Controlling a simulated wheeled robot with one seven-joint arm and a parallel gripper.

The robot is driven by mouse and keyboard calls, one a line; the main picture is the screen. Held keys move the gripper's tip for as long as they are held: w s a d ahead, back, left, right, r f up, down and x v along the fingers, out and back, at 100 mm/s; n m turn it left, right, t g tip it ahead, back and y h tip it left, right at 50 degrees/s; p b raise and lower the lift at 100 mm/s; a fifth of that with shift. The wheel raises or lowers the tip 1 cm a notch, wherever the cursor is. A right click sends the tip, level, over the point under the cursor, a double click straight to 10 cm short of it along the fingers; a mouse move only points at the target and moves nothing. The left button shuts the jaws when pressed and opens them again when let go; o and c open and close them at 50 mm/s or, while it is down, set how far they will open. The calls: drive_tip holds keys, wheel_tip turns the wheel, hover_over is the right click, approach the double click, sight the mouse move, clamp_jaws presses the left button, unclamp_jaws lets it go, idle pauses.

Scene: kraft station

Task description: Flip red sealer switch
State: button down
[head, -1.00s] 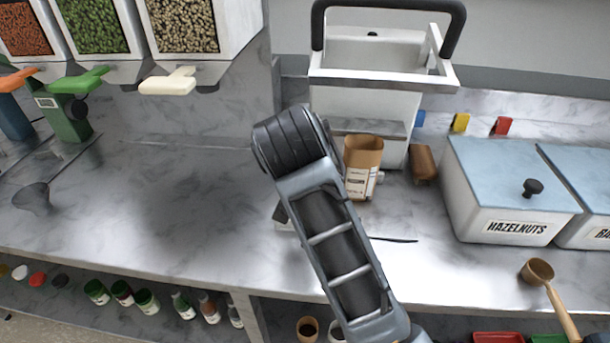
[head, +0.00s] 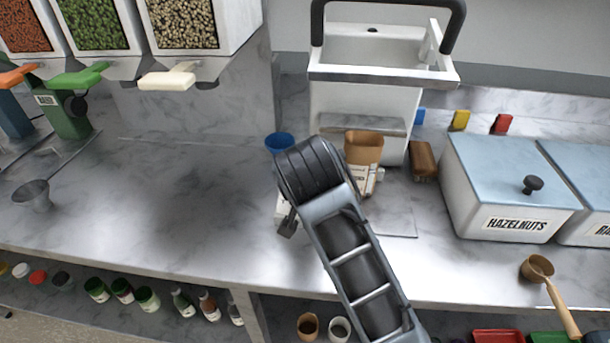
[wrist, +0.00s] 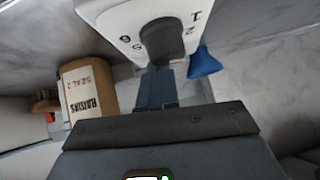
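My gripper (wrist: 158,88) shows in the wrist view as narrow blue-grey fingers held together, with no gap visible. Their tips are at the dark knob (wrist: 163,40) on a white numbered panel (wrist: 115,22); I cannot tell whether they touch it. In the head view my arm hides most of this device, and a white part (head: 284,208) shows left of the arm. A small red block (head: 502,124) stands at the back, right of a yellow one (head: 460,120). No red switch can be made out on the white panel.
A brown pouch (head: 363,148), labelled raisins and seal 2 in the wrist view (wrist: 90,88), stands beside my arm. The hazelnuts bin (head: 510,190) is to the right. The left counter (head: 150,210) is mostly clear.

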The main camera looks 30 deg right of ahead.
drive_tip(key=shift+f, duration=0.35)
drive_tip(key=shift+w+a+r, duration=0.15)
drive_tip(key=shift+w+a, duration=0.25)
drive_tip(key=shift+a, duration=0.25)
